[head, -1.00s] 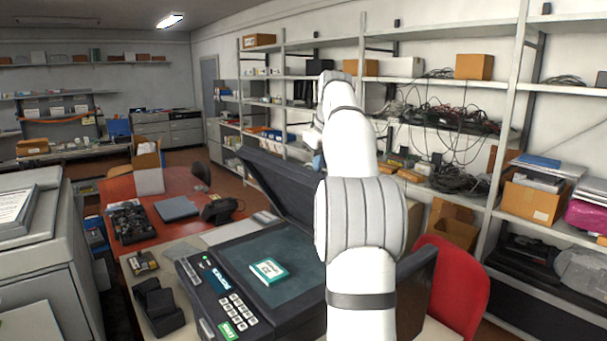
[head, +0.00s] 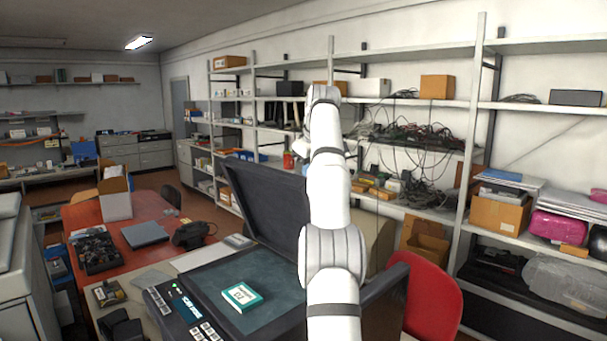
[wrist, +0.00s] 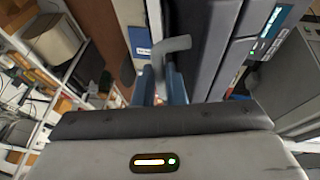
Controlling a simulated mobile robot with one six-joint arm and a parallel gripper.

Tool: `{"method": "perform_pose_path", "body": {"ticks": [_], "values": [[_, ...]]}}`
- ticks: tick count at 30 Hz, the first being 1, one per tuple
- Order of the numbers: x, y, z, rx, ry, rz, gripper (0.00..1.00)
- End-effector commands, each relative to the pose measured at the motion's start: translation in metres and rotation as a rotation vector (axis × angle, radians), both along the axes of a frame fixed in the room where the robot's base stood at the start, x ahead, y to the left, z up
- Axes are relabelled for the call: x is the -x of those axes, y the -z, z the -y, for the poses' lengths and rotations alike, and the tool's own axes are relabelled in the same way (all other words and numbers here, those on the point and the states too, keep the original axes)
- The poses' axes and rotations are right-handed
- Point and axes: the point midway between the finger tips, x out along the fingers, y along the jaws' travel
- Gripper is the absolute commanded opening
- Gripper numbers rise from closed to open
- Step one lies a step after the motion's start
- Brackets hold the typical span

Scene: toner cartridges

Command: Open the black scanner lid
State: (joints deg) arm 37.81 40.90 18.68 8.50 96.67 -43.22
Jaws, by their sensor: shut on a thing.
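The black scanner lid (head: 268,200) stands raised and tilted above the scanner's glass (head: 208,279) in the head view. A white and teal box (head: 241,297) lies on the glass. In the wrist view, my gripper (wrist: 163,85) has its blue fingers shut on a grey bent handle (wrist: 172,46), beside the dark lid (wrist: 203,45). The scanner's control panel (wrist: 268,42) shows at the right there. In the head view my arm covers the lid's right part and my fingers are hidden.
A red chair (head: 433,300) stands close right of the scanner. A red desk (head: 160,232) with a black phone (head: 195,233) and other items is behind left. Loaded shelves (head: 455,105) line the right wall. A grey cabinet (head: 20,280) is at the left edge.

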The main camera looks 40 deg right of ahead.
Motion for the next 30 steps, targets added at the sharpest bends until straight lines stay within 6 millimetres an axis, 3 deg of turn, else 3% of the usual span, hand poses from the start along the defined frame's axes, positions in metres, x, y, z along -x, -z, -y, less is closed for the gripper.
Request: {"method": "perform_pose_path", "body": {"ticks": [1,14,15,22,30], "values": [[-0.0009,0.0101,0.0049,-0.006,0.004,-0.015,0.0],[-0.0007,0.0114,0.006,-0.01,0.005,-0.019,0.0],[-0.0007,0.0116,0.006,-0.01,0.004,-0.02,0.12],[-0.0014,0.0081,0.0041,-0.007,0.002,-0.013,0.31],[-0.0019,0.0055,0.0024,-0.005,0.0,-0.009,0.32]]}}
